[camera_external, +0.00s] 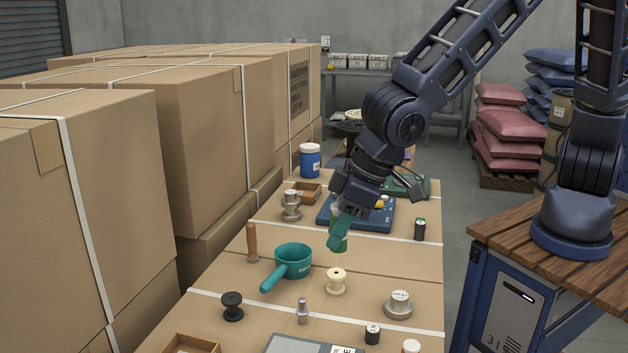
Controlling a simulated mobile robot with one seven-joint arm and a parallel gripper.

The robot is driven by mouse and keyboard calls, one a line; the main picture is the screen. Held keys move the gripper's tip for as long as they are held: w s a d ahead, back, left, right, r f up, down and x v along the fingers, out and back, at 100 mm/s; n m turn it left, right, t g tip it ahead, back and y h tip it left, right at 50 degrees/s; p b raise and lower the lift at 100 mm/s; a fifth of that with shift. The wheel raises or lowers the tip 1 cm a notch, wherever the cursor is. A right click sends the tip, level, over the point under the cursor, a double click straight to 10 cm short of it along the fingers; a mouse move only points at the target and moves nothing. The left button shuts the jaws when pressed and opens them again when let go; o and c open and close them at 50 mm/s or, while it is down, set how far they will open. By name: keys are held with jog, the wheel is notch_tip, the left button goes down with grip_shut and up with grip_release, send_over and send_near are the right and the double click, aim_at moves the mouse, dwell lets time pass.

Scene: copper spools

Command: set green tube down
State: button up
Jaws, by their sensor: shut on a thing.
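The green tube (340,232) hangs below my wrist, tilted, over the cardboard-box surface (388,262) near the front edge of a blue scale-like device. My gripper (345,212) is shut on the tube. The fingertips are partly hidden by the wrist and the tube. The tube's lower end appears a little above the surface, but I cannot tell the exact gap. It is behind a cream spool and to the right of a teal pot.
Near the tube are the teal pot (293,261), cream spool (336,281), blue device (374,221) and dark green-topped cylinder (420,229). A black spool (232,306), silver weight (398,305) and wooden-handled tool (252,242) stand around. Some bare cardboard lies right of the tube.

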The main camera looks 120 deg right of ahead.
jog(key=shift+r, duration=0.35)
jog(key=shift+d, duration=0.35)
jog(key=s+d+m+g+h, duration=0.1)
jog(key=s+d+m, duration=0.25)
jog(key=d, duration=1.55)
jog(key=s+d+m+g+h, duration=0.15)
jog(key=d+m, duration=0.25)
jog(key=d, duration=1.4)
jog(key=s+d+m+g+y, duration=0.1)
jog(key=s+d+m, duration=0.2)
jog(key=s+d, duration=1.05)
jog(key=s+d+m+g, duration=0.1)
jog(key=s+d+m, duration=0.2)
jog(key=s+d, duration=1.05)
jog(key=d+f, duration=0.1)
jog(key=f, duration=0.5)
jog(key=w+d+f, duration=0.1)
jog(key=f, duration=0.6)
jog(key=w+d+f, duration=0.1)
jog(key=f, duration=0.5)
jog(key=shift+w+f, duration=0.2)
jog(key=shift+f, duration=0.15)
jog(key=shift+f, duration=0.1)
